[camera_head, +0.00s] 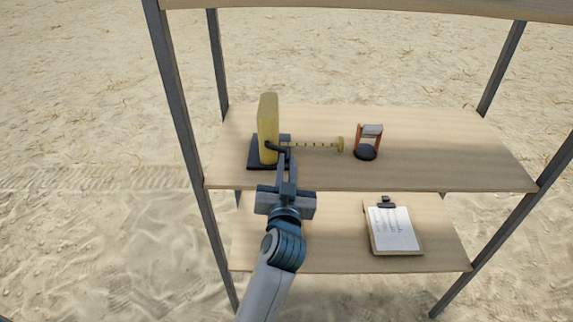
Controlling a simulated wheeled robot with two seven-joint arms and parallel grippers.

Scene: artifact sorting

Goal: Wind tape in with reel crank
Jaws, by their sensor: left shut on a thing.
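A yellow tape reel (268,118) stands upright on a dark base at the left of the upper shelf. Its yellow marked tape (315,145) stretches out to the right and ends in a small yellow end piece (341,145). A dark crank (272,147) shows at the front of the reel, partly hidden by my gripper. My left gripper (286,158) reaches up from below and is shut on the crank. My right gripper is not in view.
An hourglass with an orange frame (368,142) stands just right of the tape's end. A clipboard with paper (393,229) lies on the lower shelf (335,262). The upper shelf (440,160) is clear at its right. Dark metal posts (182,110) stand at the corners.

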